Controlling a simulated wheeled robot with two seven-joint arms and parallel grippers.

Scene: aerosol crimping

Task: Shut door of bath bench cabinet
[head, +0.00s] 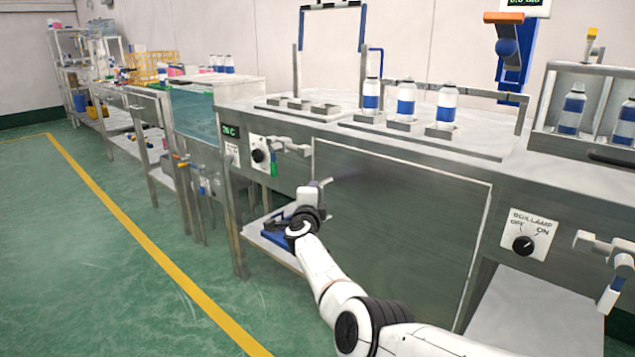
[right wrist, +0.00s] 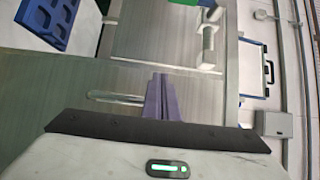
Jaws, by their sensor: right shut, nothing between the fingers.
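The bath bench cabinet door (head: 405,230) is a large grey metal panel with pale edges, in the middle of the head view. It stands flush or nearly flush with the bench front; I cannot tell whether a small gap is left. My right gripper (head: 320,188) is at the door's left edge, near the top. In the right wrist view its purple fingers (right wrist: 159,88) are together and empty, close to the metal bar handle (right wrist: 115,97) on the door face (right wrist: 50,110). I cannot tell whether they touch it. My left gripper is not in view.
Left of the door is an open shelf with a blue tray (head: 277,232), also in the right wrist view (right wrist: 47,22). A tap-like valve (head: 290,146) juts from the bench front. White-and-blue bottles (head: 406,104) stand on top. Green floor (head: 120,270) is clear at left.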

